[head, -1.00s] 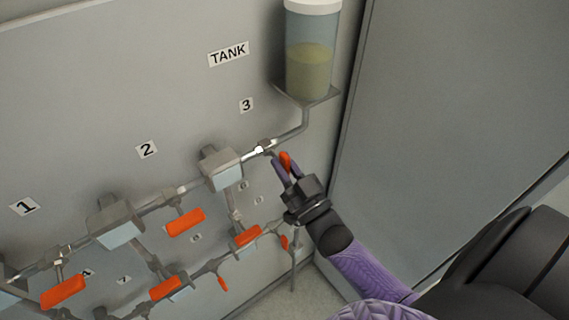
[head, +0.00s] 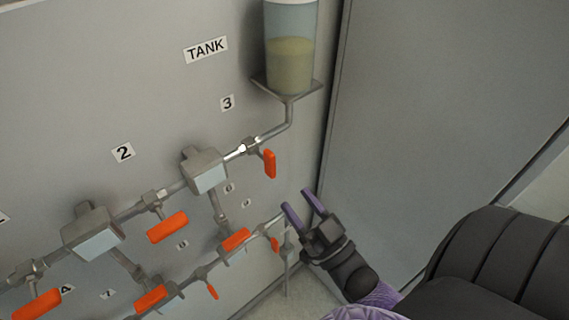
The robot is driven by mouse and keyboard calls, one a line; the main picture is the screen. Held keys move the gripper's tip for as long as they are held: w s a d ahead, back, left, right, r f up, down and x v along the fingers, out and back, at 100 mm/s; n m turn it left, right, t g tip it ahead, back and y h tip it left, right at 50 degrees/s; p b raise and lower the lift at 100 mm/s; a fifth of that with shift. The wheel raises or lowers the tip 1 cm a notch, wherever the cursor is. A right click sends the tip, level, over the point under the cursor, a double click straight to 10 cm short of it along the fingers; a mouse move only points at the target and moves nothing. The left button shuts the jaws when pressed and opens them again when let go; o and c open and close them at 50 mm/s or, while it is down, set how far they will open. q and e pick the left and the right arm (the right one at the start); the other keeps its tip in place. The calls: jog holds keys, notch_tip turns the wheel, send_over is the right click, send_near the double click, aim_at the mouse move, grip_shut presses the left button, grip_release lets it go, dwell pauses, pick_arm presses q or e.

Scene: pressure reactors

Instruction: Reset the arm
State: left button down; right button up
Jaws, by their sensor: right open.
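My right gripper (head: 303,201) is in the head view, right of the pipework and below the tank. Its two purple fingers are apart with nothing between them. The orange valve handle under label 3 (head: 270,164) hangs down from the upper pipe, up and to the left of the fingertips and apart from them. My right arm comes in from the lower right. My left gripper does not show.
The tank (head: 290,62) with yellowish liquid sits on a bracket at the top. Several more orange handles, such as the one under label 2 (head: 167,227), are on the pipes at left. A grey panel (head: 430,110) stands close on the right.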

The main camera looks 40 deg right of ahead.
jog(key=shift+s+f, duration=0.1)
jog(key=shift+s, duration=0.15)
jog(key=s+a+f+g+b, duration=0.15)
jog(key=f+g+b, duration=0.3)
jog(key=f, duration=0.85)
jog(key=s+f+g+h+b, duration=0.1)
jog(key=s+f+g+b, duration=0.3)
jog(key=f, duration=0.8)
jog(key=a+f+g+b, duration=0.1)
jog(key=f+g+b, duration=0.35)
jog(key=f, duration=0.85)
jog(key=s+a+f+n+g+b, duration=0.1)
jog(key=s+f+g+b, duration=0.7)
jog(key=s+f, duration=1.1)
notch_tip(320, 180, down, 2)
jog(key=n+b, duration=0.1)
jog(key=b, duration=0.1)
jog(key=shift+s+a+g+h+b, duration=0.2)
jog(key=shift+a+g+h+b, duration=0.15)
jog(key=shift+a+g+h, duration=0.05)
jog(key=shift+f, duration=0.1)
